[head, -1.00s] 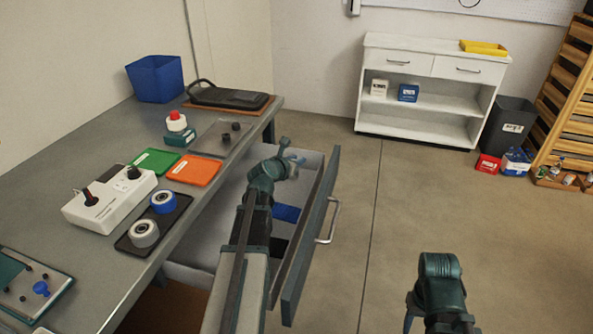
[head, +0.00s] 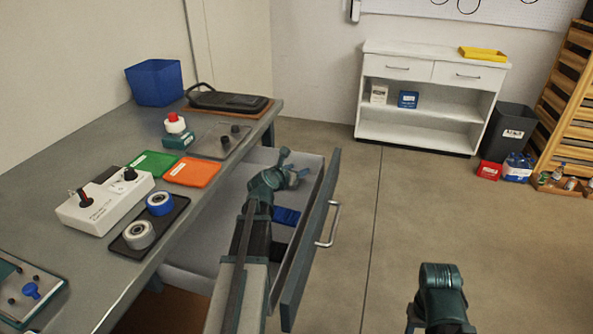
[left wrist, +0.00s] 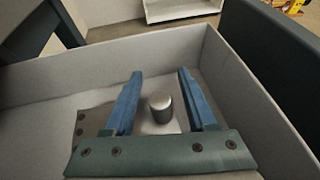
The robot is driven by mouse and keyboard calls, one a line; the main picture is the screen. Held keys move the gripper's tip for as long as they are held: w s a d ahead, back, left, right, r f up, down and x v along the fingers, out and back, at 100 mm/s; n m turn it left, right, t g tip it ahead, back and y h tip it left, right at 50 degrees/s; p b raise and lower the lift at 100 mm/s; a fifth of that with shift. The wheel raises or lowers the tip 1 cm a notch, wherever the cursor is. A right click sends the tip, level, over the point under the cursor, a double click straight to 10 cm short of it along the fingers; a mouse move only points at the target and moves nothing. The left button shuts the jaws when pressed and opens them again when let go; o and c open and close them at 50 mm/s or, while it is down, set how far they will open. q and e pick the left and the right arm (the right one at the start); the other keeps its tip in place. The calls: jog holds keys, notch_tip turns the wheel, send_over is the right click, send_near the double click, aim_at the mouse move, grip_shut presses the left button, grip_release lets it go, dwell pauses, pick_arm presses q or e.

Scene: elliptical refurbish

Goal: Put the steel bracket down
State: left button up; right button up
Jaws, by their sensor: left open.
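My left gripper (head: 296,175) is inside the open drawer (head: 212,215) of the workbench. In the left wrist view its two blue fingers (left wrist: 160,98) are open and spread apart. Between them stands a short grey metal cylinder (left wrist: 161,108) on a pale flat base, apparently the steel bracket, near the drawer floor. A gap shows between each finger and the cylinder. The gripper's front bar hides the lower part of the base. In the head view the bracket cannot be made out. Only my right forearm shows at the bottom right; its gripper is out of frame.
The drawer front (head: 312,240) and pale side walls surround my left gripper. A blue item (head: 286,216) lies in the drawer. The bench top (head: 110,142) holds a green tray (head: 153,163), an orange tray (head: 192,172) and a white control box (head: 104,201).

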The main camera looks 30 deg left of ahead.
pick_arm(q)
jog(key=shift+r, duration=0.1)
jog(key=shift+s+r+p, duration=0.2)
jog(key=shift+s+p, duration=0.1)
jog(key=a+p+v, duration=0.1)
jog(key=p+v, duration=0.3)
jog(key=v, duration=0.7)
jog(key=shift+s+d, duration=0.15)
jog(key=shift+d, duration=0.35)
jog(key=shift+r, duration=0.15)
